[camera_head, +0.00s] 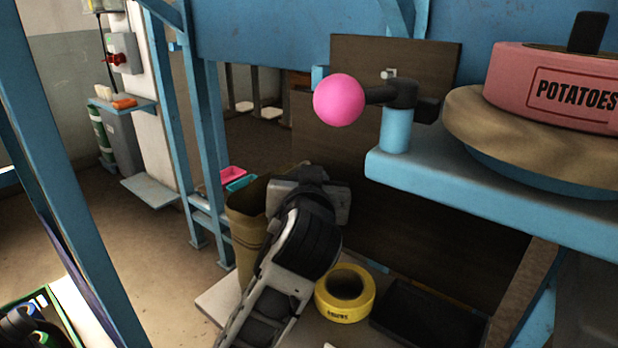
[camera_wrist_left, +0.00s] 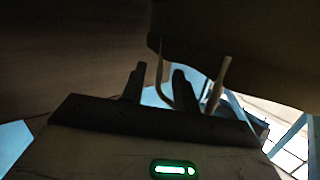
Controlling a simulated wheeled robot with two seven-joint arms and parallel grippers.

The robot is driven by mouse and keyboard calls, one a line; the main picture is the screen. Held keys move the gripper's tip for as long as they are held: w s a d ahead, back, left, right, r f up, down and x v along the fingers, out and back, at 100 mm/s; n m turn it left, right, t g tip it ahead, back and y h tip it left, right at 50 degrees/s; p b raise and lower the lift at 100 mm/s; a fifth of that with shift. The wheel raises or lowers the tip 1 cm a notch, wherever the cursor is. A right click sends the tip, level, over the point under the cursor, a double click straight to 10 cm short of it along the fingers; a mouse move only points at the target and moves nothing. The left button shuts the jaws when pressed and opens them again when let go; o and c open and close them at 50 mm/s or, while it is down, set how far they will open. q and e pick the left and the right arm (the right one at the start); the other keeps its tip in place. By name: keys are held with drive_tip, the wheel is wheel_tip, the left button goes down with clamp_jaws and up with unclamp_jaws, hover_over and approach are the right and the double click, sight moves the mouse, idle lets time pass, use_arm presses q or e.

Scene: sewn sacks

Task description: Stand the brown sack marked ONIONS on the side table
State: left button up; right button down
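A tall olive-brown sack-like shape (camera_head: 245,232) stands left of my left gripper (camera_head: 318,187), partly covered by my arm. No ONIONS marking is readable on it. The gripper's fingers are hidden in the head view, and I cannot tell whether it touches that shape. In the left wrist view, its two dark fingers (camera_wrist_left: 157,88) stand apart with blue background between them. A dark brown surface (camera_wrist_left: 245,30) fills the top of that view. A pale low surface (camera_head: 212,302) lies beneath; I cannot tell whether it is the side table. My right gripper is not in view.
A pink POTATOES sack (camera_head: 540,85) sits on a tan ring on the blue bench (camera_head: 455,195). A pink ball knob (camera_head: 338,100) projects leftward. A yellow ring-shaped item (camera_head: 328,303) and black tray (camera_head: 430,320) lie below.

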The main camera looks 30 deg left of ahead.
use_arm(q)
drive_tip(key=shift+s+d, duration=0.1)
drive_tip(key=v, duration=0.7)
drive_tip(key=shift+b, duration=0.35)
drive_tip(key=shift+s+r, duration=0.1)
drive_tip(key=shift+s, duration=0.05)
